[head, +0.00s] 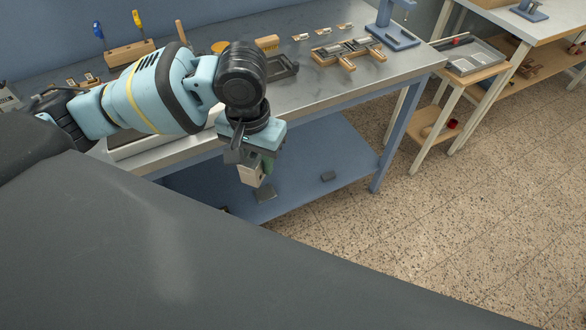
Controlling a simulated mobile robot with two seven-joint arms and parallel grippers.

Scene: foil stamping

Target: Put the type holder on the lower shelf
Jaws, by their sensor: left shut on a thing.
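My left gripper (251,160) hangs in front of the near edge of the metal-topped bench, pointing down. It is shut on a small pale beige block-like piece (250,177), which I take to be the type holder; the fingers hide part of it. The piece is in front of and above the blue lower shelf (335,148) in the picture. I cannot tell whether it touches the shelf. My right gripper is not in view.
The shelf's middle is clear. The bench top (300,95) carries wooden-handled tools (347,50) and a blue press (392,35). A blue leg (398,140) bounds the shelf at right.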

